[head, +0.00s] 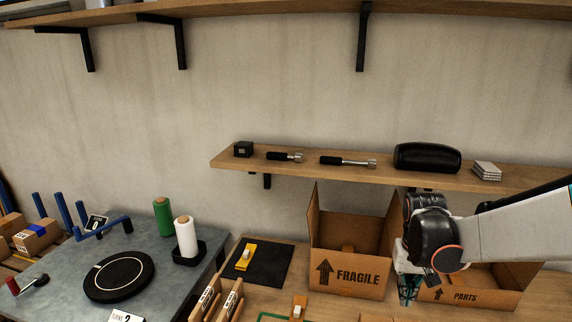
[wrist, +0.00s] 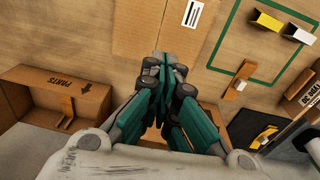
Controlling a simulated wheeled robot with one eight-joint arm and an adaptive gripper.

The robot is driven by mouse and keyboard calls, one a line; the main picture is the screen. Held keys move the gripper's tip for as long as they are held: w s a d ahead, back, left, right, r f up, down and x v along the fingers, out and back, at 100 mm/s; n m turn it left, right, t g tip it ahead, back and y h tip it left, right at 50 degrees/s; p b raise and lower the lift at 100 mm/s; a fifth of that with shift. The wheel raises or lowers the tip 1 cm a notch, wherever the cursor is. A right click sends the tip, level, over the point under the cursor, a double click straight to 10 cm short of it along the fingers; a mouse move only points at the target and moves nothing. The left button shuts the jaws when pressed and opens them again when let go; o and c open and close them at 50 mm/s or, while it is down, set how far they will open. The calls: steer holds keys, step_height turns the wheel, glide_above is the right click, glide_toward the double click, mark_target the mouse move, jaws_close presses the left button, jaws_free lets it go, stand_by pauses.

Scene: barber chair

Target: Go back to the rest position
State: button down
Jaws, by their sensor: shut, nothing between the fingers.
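My gripper (wrist: 165,72) shows in the wrist view with its teal fingers shut and nothing between them. In the head view my gripper (head: 408,290) hangs at the lower right, in front of the parts box (head: 480,297). My arm comes in from the right edge, so part of that box is hidden. The open cardboard box marked FRAGILE (head: 350,278) stands just left of my gripper. In the wrist view the parts box (wrist: 90,90) lies to the left of the fingers.
A wooden shelf (head: 300,170) on the wall holds tools, a black case (head: 427,157) and a small stack. At left a grey table (head: 60,270) bears a black disc (head: 119,276) and two spools. A black mat (head: 270,262) lies on the wooden bench.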

steer(key=s+a+r+n+t, duration=0.1)
steer(key=s+a+r+t, duration=0.2)
steer(key=s+a+r, duration=0.2)
steer(key=s+a+r+n+t, duration=0.2)
steer(key=s+a+r, duration=0.3)
steer(key=s, duration=0.5)
steer(key=a+t, duration=0.1)
steer(key=a, duration=0.1)
steer(key=shift+s+a+r+t+y, duration=0.3)
steer(key=shift+a+r+t, duration=0.05)
steer(key=shift+r+t, duration=0.05)
